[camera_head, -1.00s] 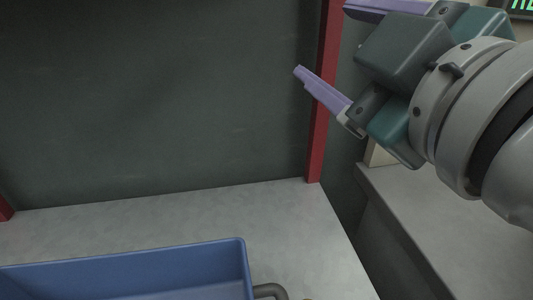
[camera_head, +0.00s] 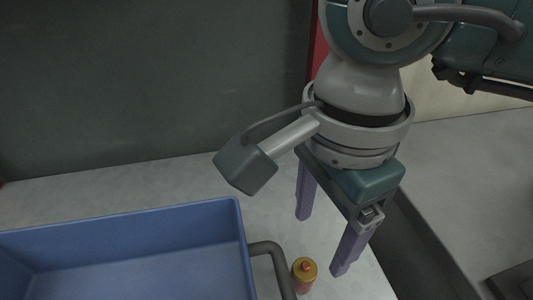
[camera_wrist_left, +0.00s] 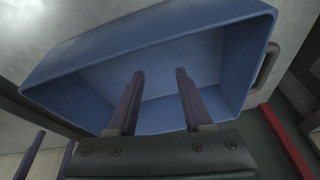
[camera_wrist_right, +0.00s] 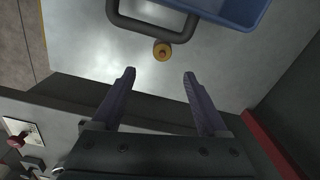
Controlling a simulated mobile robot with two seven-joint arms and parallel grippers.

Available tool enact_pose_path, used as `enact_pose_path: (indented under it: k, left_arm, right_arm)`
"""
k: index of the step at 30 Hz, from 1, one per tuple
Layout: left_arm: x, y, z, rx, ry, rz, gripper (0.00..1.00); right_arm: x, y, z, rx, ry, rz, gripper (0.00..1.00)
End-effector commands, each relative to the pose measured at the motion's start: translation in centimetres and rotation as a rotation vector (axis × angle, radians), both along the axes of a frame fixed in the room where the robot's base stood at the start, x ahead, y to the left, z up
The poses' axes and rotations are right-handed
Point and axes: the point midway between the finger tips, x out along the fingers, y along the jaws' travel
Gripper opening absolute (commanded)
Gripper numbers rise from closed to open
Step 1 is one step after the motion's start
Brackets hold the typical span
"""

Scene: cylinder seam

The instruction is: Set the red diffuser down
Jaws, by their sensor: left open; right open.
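A small round object with a yellow top and a red centre (camera_head: 304,270), perhaps the red diffuser, stands on the pale surface beside the blue bin's handle. It also shows in the right wrist view (camera_wrist_right: 162,52), just beyond the fingertips. My right gripper (camera_head: 320,246) points down, open and empty, a little above and to the right of it in the head view. My left gripper (camera_wrist_left: 160,73) is open and empty, with the blue bin beyond its fingers in the left wrist view. It is out of the head view.
The blue bin (camera_head: 120,222) sits at the front left, with a grey bar handle (camera_head: 272,252) on its right side. A dark wall (camera_head: 150,80) and a red post (camera_head: 318,50) stand behind. A dark gap separates the right-hand counter (camera_head: 470,180). The pale surface behind the bin is clear.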

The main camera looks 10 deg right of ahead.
Motion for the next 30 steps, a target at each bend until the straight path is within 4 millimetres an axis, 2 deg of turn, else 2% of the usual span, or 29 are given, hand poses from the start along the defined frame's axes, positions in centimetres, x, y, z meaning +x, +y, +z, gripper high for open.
enact_pose_path:
  k: [3, 11, 18, 21, 28, 30]
  left_arm:
    - [0.0, 0.0, -0.2, 0.0, 0.0, 0.0, 0.5]
    - [0.0, 0.0, -0.4, -0.002, -0.001, 0.002, 0.5]
    - [0.0, -0.2, -0.9, -0.009, -0.001, 0.007, 0.5]
    - [0.0, -0.3, -1.0, -0.011, 0.0, 0.008, 0.5]
    - [0.1, -0.3, -0.9, -0.01, -0.002, 0.007, 0.5]
    - [0.1, -0.3, -0.9, -0.01, -0.002, 0.007, 0.5]
  right_arm:
    - [-0.2, -0.1, -2.1, -0.005, 0.005, 0.0, 0.77]
    - [-0.1, 0.2, -4.7, 0.0, 0.004, 0.0, 0.77]
    - [0.2, 0.7, -8.4, 0.002, 0.005, -0.001, 0.77]
    - [0.2, 0.7, -9.1, 0.002, 0.004, 0.001, 0.77]
    - [0.2, 0.7, -9.2, 0.003, 0.002, 0.001, 0.77]
    - [0.2, 0.7, -9.2, 0.003, 0.002, 0.001, 0.69]
